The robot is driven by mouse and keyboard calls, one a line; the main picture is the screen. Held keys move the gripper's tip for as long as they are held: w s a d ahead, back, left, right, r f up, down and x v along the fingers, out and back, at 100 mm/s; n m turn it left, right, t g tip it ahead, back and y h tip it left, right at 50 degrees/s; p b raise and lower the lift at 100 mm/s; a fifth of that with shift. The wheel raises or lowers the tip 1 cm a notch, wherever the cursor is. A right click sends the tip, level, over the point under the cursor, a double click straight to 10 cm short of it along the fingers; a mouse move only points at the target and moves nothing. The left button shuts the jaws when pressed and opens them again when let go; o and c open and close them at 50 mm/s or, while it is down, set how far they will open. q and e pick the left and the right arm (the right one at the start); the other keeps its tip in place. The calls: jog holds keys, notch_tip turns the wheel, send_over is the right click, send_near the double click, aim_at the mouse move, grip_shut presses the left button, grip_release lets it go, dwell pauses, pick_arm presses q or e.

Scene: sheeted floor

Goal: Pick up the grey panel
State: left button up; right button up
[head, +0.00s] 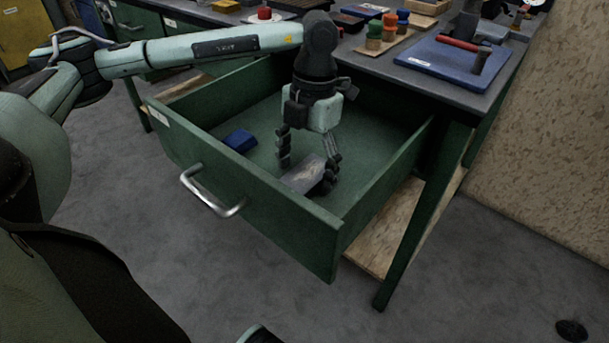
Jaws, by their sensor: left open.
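The grey panel (303,175) lies in the open green drawer (362,211), near its front wall. It is a small flat piece with a lighter worn patch on top. My left gripper (308,171) reaches down into the drawer with its fingers apart, one on the left of the panel and the others at its right end. The fingers partly hide the panel's right end, and I cannot tell whether they touch it. My right gripper is not in view.
A blue block (240,140) lies in the drawer to the left. The drawer's silver handle (212,193) sticks out in front. The bench top above holds a blue board (443,66) with tools and several coloured pieces. A speckled board (545,140) stands at the right.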

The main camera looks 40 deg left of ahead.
pick_arm(q)
jog(key=shift+c, duration=0.4)
jog(key=shift+r, duration=0.1)
jog(key=c, duration=1.4)
